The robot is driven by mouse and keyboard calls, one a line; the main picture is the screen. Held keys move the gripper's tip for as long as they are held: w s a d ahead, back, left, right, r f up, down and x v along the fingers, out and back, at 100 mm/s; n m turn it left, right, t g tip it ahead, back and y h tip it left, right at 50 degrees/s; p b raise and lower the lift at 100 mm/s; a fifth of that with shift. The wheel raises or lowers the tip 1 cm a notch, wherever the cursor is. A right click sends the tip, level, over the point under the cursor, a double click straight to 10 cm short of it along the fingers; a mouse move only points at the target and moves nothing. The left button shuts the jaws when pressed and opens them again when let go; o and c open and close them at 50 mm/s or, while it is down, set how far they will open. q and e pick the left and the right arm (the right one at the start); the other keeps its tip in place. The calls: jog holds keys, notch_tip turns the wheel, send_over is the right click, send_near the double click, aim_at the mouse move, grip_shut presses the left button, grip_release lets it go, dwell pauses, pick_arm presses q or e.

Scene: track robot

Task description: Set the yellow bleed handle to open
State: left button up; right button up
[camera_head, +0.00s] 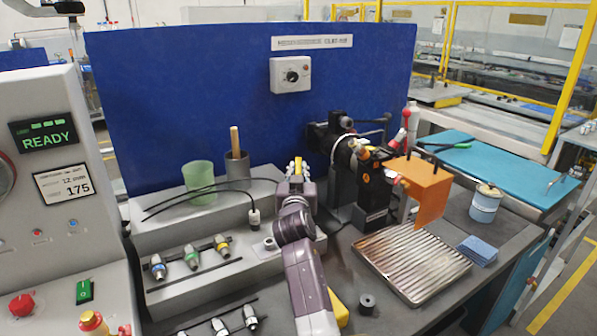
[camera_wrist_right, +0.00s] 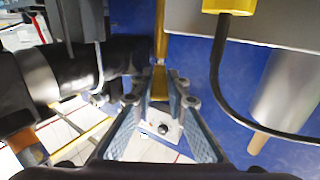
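My right arm reaches up from the bottom middle in the head view. Its gripper (camera_head: 297,168) is in front of the blue panel, left of the black machine. The yellow bleed handle (camera_wrist_right: 160,84) lies between its fingertips in the right wrist view. The right gripper (camera_wrist_right: 161,80) has its fingers drawn in close on both sides of the handle and looks shut on it. In the head view only a small bit of yellow shows between the fingers, so the handle's angle is hard to tell. My left gripper is not in view.
A green cup (camera_head: 199,180) and a grey holder (camera_head: 237,168) with a wooden stick stand left. A ribbed tray (camera_head: 412,265) lies front right. A dial box (camera_head: 290,75) hangs behind.

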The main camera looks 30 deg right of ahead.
aim_at(297, 169)
jog(key=o, duration=0.4)
jog(key=shift+a, duration=0.1)
notch_tip(297, 169, up, 10)
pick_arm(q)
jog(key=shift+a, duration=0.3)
